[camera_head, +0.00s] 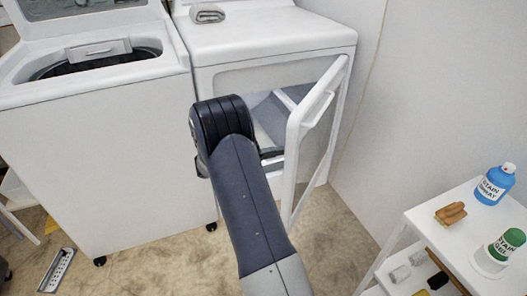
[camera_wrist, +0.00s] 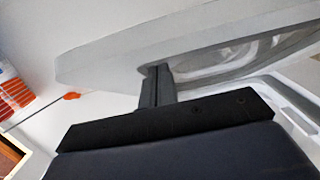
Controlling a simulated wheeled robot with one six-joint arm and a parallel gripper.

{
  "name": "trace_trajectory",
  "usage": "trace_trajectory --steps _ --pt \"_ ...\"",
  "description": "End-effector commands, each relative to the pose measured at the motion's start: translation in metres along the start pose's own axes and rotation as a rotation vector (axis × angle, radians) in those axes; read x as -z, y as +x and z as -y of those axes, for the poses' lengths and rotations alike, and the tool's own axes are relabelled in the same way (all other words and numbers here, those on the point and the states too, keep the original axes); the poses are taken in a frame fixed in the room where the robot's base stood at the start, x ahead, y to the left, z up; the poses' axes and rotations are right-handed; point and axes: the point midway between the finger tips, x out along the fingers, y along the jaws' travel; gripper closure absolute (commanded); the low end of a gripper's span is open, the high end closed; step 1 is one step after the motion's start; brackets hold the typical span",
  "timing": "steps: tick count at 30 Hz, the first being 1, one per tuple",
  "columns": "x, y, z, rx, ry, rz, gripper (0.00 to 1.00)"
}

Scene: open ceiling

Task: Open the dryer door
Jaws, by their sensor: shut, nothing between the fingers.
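The white dryer (camera_head: 265,45) stands right of the washer in the head view. Its door (camera_head: 315,110) is swung out to the right, standing well away from the front, and the dark opening (camera_head: 275,120) shows behind it. My arm reaches up in front of the opening, and its dark wrist hides part of it; the fingers are hidden in the head view. In the wrist view my gripper (camera_wrist: 157,75) is shut and empty, its fingertips close to the edge of the pale door (camera_wrist: 190,50). I cannot tell if they touch it.
A top-loading washer (camera_head: 95,130) with its lid up stands at the left. A white cart (camera_head: 440,235) with a blue spray bottle (camera_head: 494,185), a green container (camera_head: 507,244) and a brush (camera_head: 450,213) stands at the right. Floor shows between them.

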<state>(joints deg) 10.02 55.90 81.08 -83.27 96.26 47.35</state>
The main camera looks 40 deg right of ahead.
Motion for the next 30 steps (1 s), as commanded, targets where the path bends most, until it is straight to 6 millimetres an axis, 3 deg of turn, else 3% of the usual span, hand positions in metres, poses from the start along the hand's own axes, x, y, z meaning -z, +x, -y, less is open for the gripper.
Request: trace_trajectory --steps 20,30 --pt "-0.010 0.009 0.000 0.001 0.000 -0.009 1.00" --pt "-0.046 0.040 0.002 0.000 -0.003 -0.085 1.00"
